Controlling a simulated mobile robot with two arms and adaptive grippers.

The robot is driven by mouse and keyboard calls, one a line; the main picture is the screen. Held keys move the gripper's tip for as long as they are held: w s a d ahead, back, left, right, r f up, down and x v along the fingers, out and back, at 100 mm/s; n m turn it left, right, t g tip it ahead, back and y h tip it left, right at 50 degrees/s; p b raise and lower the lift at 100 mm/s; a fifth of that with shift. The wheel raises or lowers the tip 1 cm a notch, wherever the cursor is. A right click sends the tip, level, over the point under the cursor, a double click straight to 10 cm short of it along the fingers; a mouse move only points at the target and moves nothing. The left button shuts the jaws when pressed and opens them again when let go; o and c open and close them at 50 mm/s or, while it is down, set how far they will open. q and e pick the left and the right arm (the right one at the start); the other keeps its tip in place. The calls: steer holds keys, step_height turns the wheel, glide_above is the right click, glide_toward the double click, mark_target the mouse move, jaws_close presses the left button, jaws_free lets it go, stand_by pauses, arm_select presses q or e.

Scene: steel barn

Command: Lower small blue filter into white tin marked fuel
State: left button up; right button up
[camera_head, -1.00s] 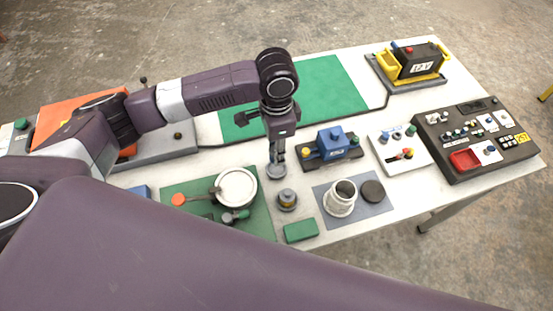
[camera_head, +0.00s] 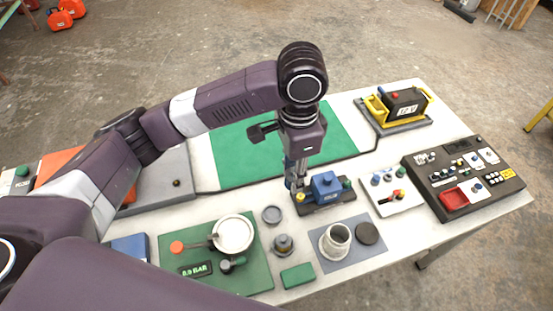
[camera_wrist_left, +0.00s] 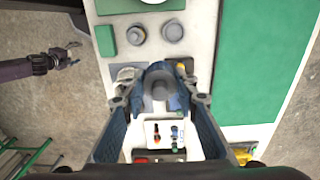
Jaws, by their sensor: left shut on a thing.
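My left gripper (camera_head: 294,184) hangs over the table at the near left end of a blue device (camera_head: 326,184). The tin is mostly hidden behind a finger in the left wrist view. My right gripper (camera_wrist_left: 73,55) shows there at the left, open and apart from the table.
A dark round lid (camera_head: 367,233) lies beside the tin. A white connector board (camera_head: 391,190) and black control panel (camera_head: 465,179) lie to the right.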

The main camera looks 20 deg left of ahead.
arm_select(q)
steer(key=s+d+f+p, duration=0.3)
steer(key=d+f, duration=0.5)
steer(key=d, duration=0.5)
steer(key=shift+d+f, duration=0.15)
steer(key=shift+d, duration=0.25)
arm_select(e)
step_height(320, 180, up, 4)
steer(key=shift+d+r, duration=0.1)
steer(key=shift+r, duration=0.05)
